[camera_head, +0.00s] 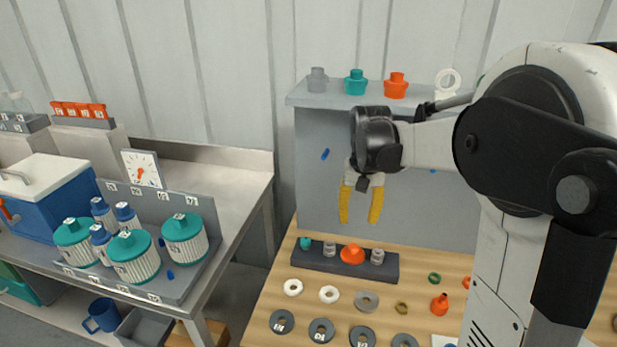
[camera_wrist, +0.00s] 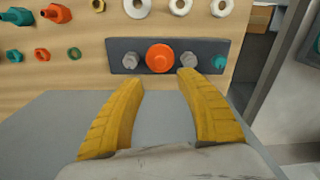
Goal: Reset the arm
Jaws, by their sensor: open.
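My gripper (camera_head: 360,205) hangs from my arm in front of the grey back panel (camera_head: 320,180), with its two yellow fingers pointing down. It is above the wooden table (camera_head: 262,310). In the wrist view the fingers of my gripper (camera_wrist: 160,95) are spread apart with nothing between them. Beyond the fingertips is a dark rack (camera_wrist: 123,46) holding an orange part (camera_wrist: 160,58), two grey parts and a teal part (camera_wrist: 218,62). The same rack (camera_head: 320,266) shows in the head view below my gripper. My arm hides part of the panel and the right of the table.
White and grey rings (camera_head: 293,287) and orange fittings (camera_head: 439,303) lie on the table. A shelf (camera_head: 335,101) above holds grey, teal and orange parts. On the left bench stand teal-capped vessels (camera_head: 134,257) and a blue cooler (camera_head: 40,205). The air around my gripper looks clear.

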